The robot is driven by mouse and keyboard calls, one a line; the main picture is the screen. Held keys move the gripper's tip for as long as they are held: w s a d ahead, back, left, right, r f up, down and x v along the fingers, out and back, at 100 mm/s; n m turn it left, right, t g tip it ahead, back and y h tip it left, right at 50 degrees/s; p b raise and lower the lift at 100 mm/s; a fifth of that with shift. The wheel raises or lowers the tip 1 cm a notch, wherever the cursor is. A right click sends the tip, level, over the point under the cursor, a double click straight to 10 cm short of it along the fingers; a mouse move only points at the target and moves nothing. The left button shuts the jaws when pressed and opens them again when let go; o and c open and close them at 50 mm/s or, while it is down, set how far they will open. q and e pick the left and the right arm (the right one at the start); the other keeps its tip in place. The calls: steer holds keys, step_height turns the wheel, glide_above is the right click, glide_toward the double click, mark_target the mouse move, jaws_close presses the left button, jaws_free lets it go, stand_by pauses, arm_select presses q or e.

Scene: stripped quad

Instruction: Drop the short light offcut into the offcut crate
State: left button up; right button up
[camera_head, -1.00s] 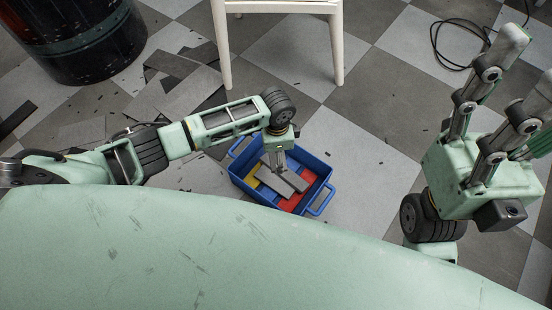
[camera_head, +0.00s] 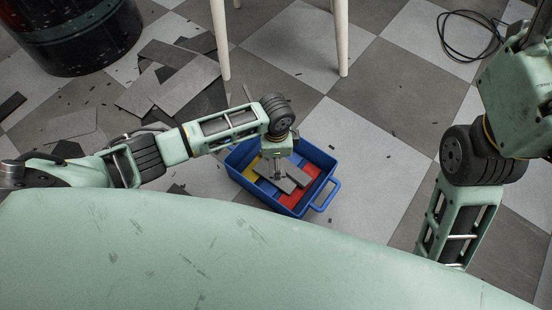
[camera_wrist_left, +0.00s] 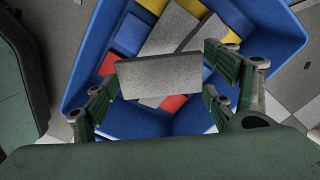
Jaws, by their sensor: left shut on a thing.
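The offcut crate (camera_head: 311,157) is a blue open tray with handles on the floor. In the left wrist view its blue wall (camera_wrist_left: 86,62) surrounds red, yellow, blue and grey pieces. My left gripper (camera_head: 278,173) is over the crate. In the left wrist view the left gripper (camera_wrist_left: 160,92) is shut on a short light grey offcut (camera_wrist_left: 160,75), held across between its fingers above the contents. I cannot tell whether the offcut touches the pieces below. My right gripper (camera_head: 533,35) is at the upper right, its fingers mostly cut off by the picture edge.
Grey tiles and scraps (camera_head: 172,88) lie loose on the floor at the left. A dark drum (camera_head: 75,40) stands at the upper left. Pale chair legs (camera_head: 341,40) stand beyond the crate. A black cable (camera_head: 468,40) lies at the upper right. The checkered floor right of the crate is clear.

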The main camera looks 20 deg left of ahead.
stand_by(0.3)
arm_select(q)
steer(key=o, duration=1.3)
steer(key=shift+c, duration=0.2)
step_height(320, 180, up, 12)
